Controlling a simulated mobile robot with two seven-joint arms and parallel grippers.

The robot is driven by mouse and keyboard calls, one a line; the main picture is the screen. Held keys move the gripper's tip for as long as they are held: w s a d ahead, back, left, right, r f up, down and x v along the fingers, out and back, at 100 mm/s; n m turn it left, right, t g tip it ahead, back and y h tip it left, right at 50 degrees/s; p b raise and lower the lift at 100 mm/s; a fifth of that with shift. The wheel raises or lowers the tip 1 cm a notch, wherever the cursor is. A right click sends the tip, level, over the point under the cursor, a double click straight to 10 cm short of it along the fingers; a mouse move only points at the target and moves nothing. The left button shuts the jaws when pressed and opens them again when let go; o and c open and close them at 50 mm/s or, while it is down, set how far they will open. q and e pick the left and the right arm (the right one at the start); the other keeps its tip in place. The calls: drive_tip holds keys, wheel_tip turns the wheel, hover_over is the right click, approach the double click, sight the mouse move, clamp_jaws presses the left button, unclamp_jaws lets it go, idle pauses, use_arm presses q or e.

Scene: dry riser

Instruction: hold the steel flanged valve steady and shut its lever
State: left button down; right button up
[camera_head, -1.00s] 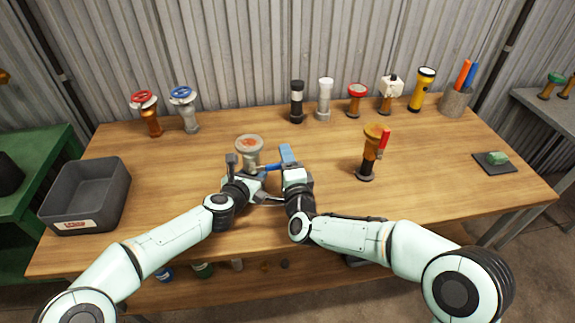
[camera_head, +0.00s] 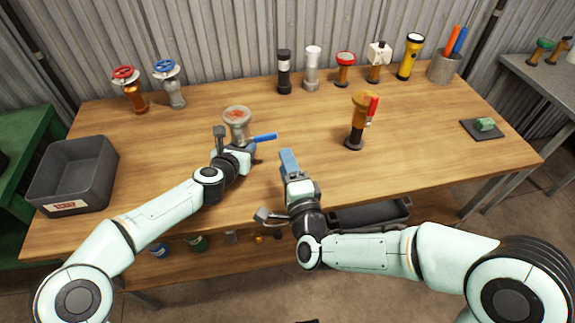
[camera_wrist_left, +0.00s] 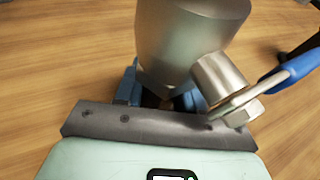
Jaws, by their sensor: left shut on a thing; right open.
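The steel flanged valve (camera_head: 238,118) stands upright on the table, left of the middle, with a reddish top face. Its blue lever (camera_head: 264,137) sticks out sideways to the right, roughly level. My left gripper (camera_head: 237,150) is shut on the valve's lower body from the front. In the left wrist view the grey valve body (camera_wrist_left: 188,40) sits between the blue finger pads, and the lever's blue grip (camera_wrist_left: 292,70) shows at the right. My right gripper (camera_head: 289,162) is open and empty, in front and to the right of the lever, apart from it. The valve's base is partly hidden.
A brass valve with a red lever (camera_head: 358,125) stands right of the middle. A grey bin (camera_head: 75,170) is at the left. Several valves and flashlights line the back edge. A dark pad (camera_head: 483,131) holds a green block at the right. The table between is clear.

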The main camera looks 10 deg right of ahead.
use_arm(q)
drive_tip(key=c, duration=0.6)
unclamp_jaws()
drive_tip(key=v, duration=1)
drive_tip(key=shift+s+a+r, duration=0.15)
drive_tip(key=shift+v, duration=0.8)
